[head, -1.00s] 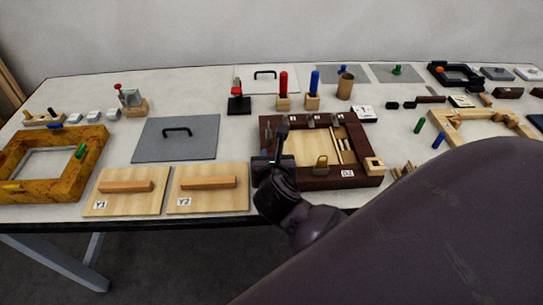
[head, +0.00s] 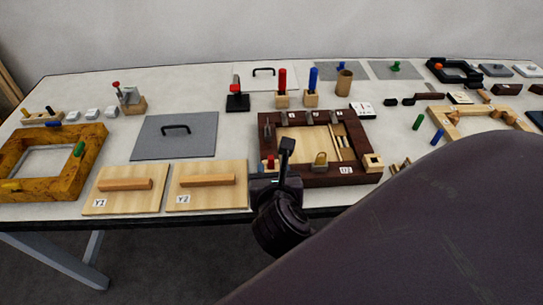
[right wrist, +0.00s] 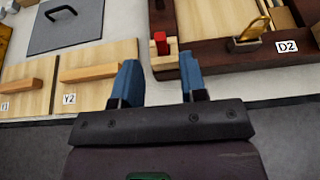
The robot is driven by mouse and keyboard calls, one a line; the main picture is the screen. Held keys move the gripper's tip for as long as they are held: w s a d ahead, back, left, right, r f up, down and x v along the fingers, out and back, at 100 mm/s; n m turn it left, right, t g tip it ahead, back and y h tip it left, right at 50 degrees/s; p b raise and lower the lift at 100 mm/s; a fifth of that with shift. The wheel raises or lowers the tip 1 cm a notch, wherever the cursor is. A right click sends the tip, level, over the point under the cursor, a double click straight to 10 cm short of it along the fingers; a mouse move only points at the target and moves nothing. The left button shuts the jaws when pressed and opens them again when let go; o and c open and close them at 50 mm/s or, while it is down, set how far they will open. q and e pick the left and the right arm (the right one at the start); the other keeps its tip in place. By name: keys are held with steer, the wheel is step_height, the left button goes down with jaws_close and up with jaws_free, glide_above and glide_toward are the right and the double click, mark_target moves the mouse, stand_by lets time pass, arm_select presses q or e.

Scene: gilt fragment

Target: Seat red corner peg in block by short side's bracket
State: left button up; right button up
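The dark brown frame marked D2 (head: 330,179) lies at the table's front edge. At its left front corner is a light wood block (right wrist: 166,62) with a short red peg (right wrist: 160,42) standing in it; how deep the peg sits I cannot tell. The red peg also shows in the head view (head: 270,160). A grey metal bracket (head: 267,129) stands on the frame's left short side. My right gripper (right wrist: 158,77) is open and empty, its blue fingers spread in front of the red peg, apart from it. My left gripper is out of view.
A gold bracket (head: 320,161) stands on the frame's front side, and another light block (head: 373,163) is at its right front corner. Taller red (head: 282,80) and blue (head: 314,78) pegs stand in blocks behind. Board Y2 (head: 207,198) lies left of the frame.

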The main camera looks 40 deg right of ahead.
steer(key=shift+v, duration=1.55)
